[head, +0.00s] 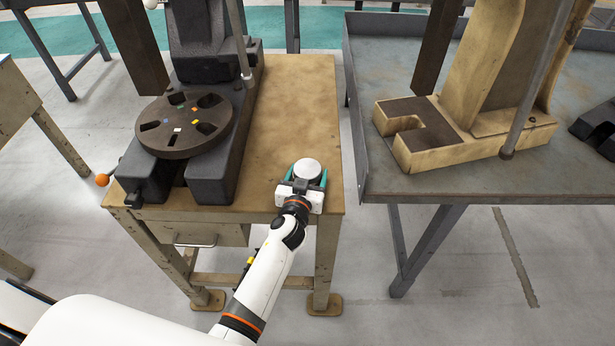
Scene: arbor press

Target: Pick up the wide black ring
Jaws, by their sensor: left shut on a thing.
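My left gripper (308,178), with teal fingers, is over the front right part of the tan worktable (300,110). It is shut on a small round piece (307,168) with a pale grey top and a darker edge. I cannot tell whether this piece is the wide black ring, or whether it touches the tabletop. No other wide black ring is clearly visible. My right gripper is not in view.
A dark arbor press with a slotted round plate (184,127) bearing small coloured marks stands left of my gripper. Right, across a gap, a grey table (465,182) with a raised edge holds a tan press (455,150). The tan tabletop behind my gripper is clear.

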